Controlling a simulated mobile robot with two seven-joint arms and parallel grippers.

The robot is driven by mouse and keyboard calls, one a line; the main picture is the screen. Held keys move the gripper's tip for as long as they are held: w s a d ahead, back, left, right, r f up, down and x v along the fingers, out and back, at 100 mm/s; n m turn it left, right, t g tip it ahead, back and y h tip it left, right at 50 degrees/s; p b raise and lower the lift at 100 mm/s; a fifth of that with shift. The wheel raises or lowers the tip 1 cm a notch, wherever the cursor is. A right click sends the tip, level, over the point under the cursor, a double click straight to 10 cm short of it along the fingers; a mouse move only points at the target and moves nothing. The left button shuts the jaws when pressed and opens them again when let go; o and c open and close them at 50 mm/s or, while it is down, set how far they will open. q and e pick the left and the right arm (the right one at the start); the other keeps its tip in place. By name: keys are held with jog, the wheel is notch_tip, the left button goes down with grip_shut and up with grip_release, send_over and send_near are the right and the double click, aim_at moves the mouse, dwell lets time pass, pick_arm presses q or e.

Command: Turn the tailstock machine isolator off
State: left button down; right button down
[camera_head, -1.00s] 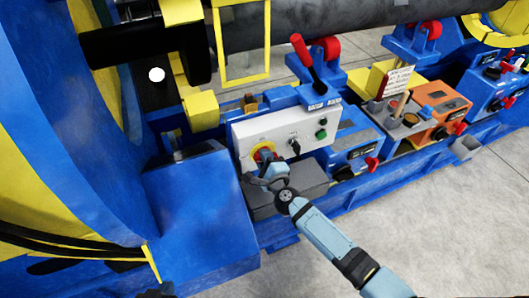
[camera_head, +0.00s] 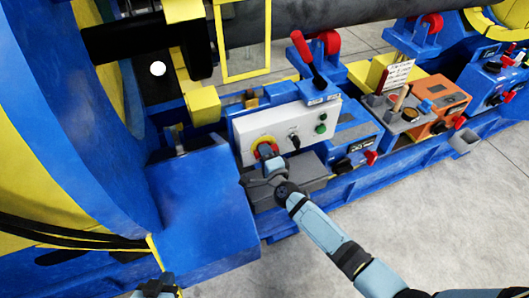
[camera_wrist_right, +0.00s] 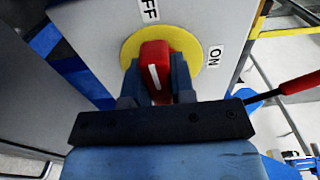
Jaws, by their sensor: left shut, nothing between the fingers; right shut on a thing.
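The tailstock machine isolator is a red handle (camera_wrist_right: 155,70) on a yellow disc (camera_wrist_right: 195,48), set on a light grey panel; it also shows in the head view (camera_head: 262,143), partly hidden by my gripper. In the right wrist view, the OFF label (camera_wrist_right: 149,10) is above the handle and the ON label (camera_wrist_right: 215,56) is to its right. The handle's white line runs nearly upright, its upper end towards OFF. My right gripper (camera_head: 267,158) is shut on the red handle, a finger on each side (camera_wrist_right: 155,84). My left gripper (camera_head: 155,287) is shut and empty at the bottom edge.
The panel (camera_head: 278,125) also carries a black key-like switch (camera_head: 294,141) and green buttons (camera_head: 321,128). A red-handled lever (camera_head: 302,47) rises behind it. A grey box (camera_head: 305,176) lies below my right gripper. A blue housing (camera_head: 205,215) stands left; floor is clear at right.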

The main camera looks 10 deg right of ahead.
jog(key=shift+f, duration=0.1)
jog(key=c, duration=1)
grip_release()
jog(key=shift+o, duration=0.2)
jog(key=shift+s+d, duration=0.1)
jog(key=shift+s, duration=0.2)
jog(key=s+d+p, duration=0.2)
jog(key=s, duration=0.9)
jog(key=shift+s+d, duration=0.1)
